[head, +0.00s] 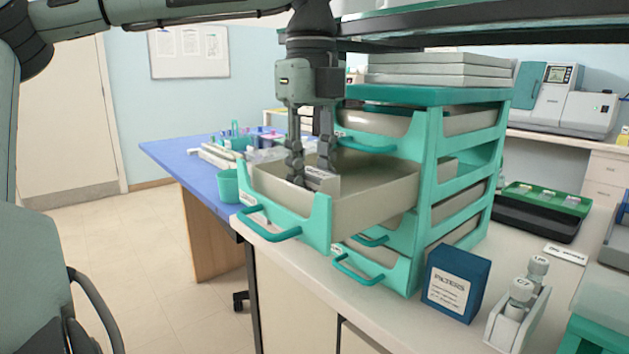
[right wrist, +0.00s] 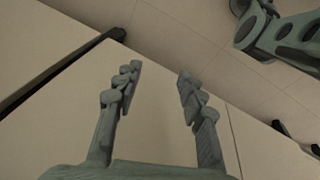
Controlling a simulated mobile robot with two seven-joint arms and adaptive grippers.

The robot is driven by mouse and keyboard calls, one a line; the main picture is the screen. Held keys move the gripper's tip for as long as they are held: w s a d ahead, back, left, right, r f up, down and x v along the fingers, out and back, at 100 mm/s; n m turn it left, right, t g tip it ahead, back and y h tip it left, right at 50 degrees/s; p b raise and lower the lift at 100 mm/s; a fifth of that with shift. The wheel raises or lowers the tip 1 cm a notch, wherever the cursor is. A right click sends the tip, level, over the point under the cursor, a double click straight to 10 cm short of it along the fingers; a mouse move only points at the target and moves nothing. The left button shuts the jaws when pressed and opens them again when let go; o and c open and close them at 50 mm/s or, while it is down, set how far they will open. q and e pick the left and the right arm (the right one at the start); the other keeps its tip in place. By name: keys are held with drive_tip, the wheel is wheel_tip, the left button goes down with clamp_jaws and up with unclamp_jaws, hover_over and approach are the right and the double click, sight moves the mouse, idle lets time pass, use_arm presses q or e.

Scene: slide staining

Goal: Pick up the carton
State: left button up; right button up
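My right gripper (right wrist: 155,85) shows in the right wrist view, open and empty, in front of pale cabinet fronts and above the floor.
A dark blue box labelled filters (head: 456,283) and a rack of capped bottles (head: 517,312) stand on the counter right of the drawer unit (head: 425,187). A black tray (head: 535,217) is behind them. A shelf (head: 480,32) overhangs the unit. A blue table (head: 180,157) is at left.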

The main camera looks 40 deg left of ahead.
sight(312, 170)
use_arm(q)
drive_tip(key=shift+r, duration=0.1)
drive_tip(key=shift+r, duration=0.2)
wheel_tip(312, 170, up, 4)
drive_tip(key=shift+f, duration=0.25)
drive_tip(key=s+a+r+b, duration=0.2)
drive_tip(key=s+r, duration=0.5)
drive_tip(key=s, duration=0.4)
drive_tip(key=shift+s+a, duration=0.2)
drive_tip(key=shift+a, duration=0.2)
use_arm(e)
drive_tip(key=w+r, duration=0.3)
drive_tip(key=r, duration=0.3)
drive_tip(key=shift+w+a+r+t, duration=0.15)
drive_tip(key=shift+w+a+t, duration=0.1)
drive_tip(key=shift+a+t, duration=0.2)
use_arm(q)
drive_tip(key=shift+f, duration=0.1)
use_arm(e)
drive_tip(key=shift+s, duration=0.1)
